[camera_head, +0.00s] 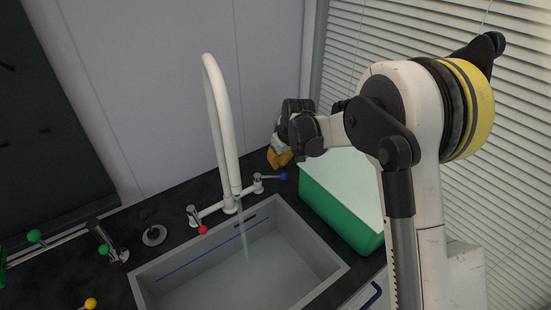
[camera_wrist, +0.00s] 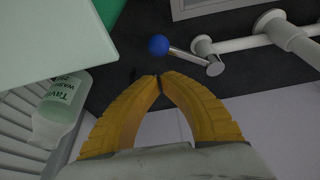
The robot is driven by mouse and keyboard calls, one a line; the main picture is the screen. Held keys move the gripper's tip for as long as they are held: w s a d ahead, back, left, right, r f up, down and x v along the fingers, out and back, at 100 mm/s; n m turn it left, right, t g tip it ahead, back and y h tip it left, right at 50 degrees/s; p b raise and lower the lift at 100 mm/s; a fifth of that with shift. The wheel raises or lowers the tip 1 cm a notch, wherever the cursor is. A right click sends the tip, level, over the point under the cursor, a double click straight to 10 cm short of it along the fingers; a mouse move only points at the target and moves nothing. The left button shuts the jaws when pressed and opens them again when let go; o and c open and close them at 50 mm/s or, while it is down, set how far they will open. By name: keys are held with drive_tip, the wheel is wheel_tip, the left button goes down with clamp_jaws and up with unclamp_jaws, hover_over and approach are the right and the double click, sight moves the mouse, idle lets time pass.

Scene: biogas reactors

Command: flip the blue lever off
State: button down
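The blue lever is a short metal rod with a blue ball tip (camera_head: 283,176) on the right side of the white faucet (camera_head: 221,130). In the wrist view the blue ball (camera_wrist: 159,45) lies just beyond my fingertips, with its rod running right to the valve. My gripper (camera_wrist: 159,78) has yellow fingers whose tips are close together, with nothing seen between them. They are apart from the ball. In the head view my gripper (camera_head: 278,158) is left of and above the green box, partly hidden by my arm. Water runs from the spout.
A red-tipped lever (camera_head: 202,230) is on the faucet's left side. The sink (camera_head: 160,290) lies in front. A green box with a pale top (camera_head: 345,215) stands right of the blue lever. A labelled bottle (camera_wrist: 60,108) is beside my fingers. The wall is close behind.

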drive_tip(key=shift+s+d+f, duration=0.15)
drive_tip(key=shift+s+d, duration=0.15)
drive_tip(key=shift+s, duration=0.25)
drive_tip(key=shift+s+d, duration=0.25)
drive_tip(key=shift+s, duration=0.85)
drive_tip(key=shift+w, duration=0.1)
drive_tip(key=v, duration=1.2)
